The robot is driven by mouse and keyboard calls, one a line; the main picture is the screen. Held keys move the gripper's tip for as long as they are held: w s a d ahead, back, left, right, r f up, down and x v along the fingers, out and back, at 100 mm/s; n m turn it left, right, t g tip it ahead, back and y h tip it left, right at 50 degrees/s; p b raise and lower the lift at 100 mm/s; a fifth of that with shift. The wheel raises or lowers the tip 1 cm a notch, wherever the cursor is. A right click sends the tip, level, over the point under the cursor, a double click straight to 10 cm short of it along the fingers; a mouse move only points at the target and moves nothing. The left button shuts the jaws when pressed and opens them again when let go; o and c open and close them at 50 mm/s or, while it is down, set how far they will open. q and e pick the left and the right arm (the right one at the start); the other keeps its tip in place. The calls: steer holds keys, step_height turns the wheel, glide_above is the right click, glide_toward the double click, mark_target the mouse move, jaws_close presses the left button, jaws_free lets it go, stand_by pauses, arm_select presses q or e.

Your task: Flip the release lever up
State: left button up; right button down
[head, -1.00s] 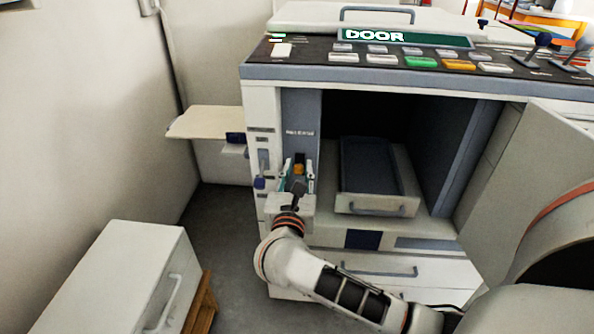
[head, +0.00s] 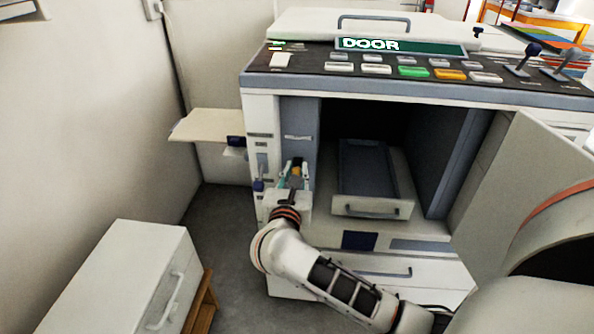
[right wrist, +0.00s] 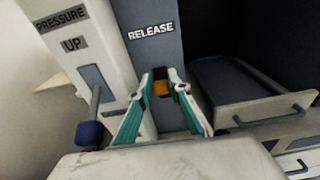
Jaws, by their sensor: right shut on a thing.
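The release lever, with an orange tip (head: 297,170), is on the grey-blue front panel left of the machine's opening. Its orange tip (right wrist: 161,88) also shows in the right wrist view, below the RELEASE label (right wrist: 151,31). My right gripper (head: 296,168) is at the lever, with its teal-sided fingers on both sides of the tip. In the right wrist view the right gripper (right wrist: 161,82) is shut on the orange tip. The lower part of the lever is hidden by the gripper. My left gripper is not in view.
A blue-knobbed pressure lever (right wrist: 92,133) stands close left of the gripper. Right of it, a grey tray (head: 372,207) sits in the open machine. The open door (head: 515,190) is at the right. A white cabinet (head: 110,275) stands at lower left.

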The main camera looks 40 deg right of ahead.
steer(key=c, duration=2.2)
jaws_free()
steer(key=shift+o, duration=0.2)
steer(key=v, duration=1.2)
steer(key=shift+r, duration=0.1)
